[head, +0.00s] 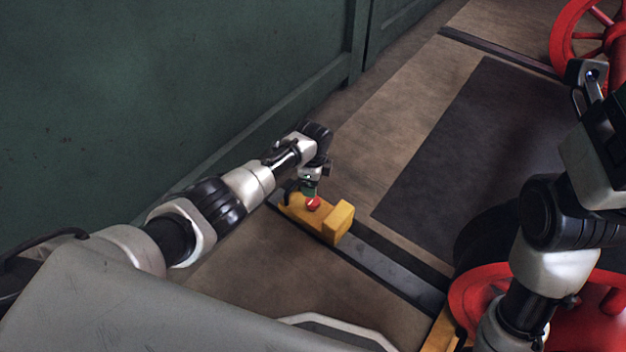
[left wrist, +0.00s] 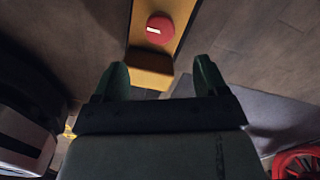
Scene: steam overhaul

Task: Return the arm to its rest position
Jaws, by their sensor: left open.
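My left gripper (head: 309,188) is at the end of my left arm, over a yellow bar-shaped fixture with a raised end block (head: 338,222). A round red button (head: 313,202) on the fixture shows just below the gripper. In the left wrist view, my left gripper (left wrist: 161,78) has its two green fingers apart with nothing between them. The red button (left wrist: 160,28) and yellow fixture (left wrist: 152,67) lie beyond the fingertips there. Of my right arm, the links show at the right of the head view; its fingertips cannot be made out.
A green wall (head: 170,90) runs close along my left arm. A red spoked wheel (head: 575,35) is at the top right, and another red round part (head: 480,295) is at the bottom right. The dark floor mat (head: 465,150) is clear.

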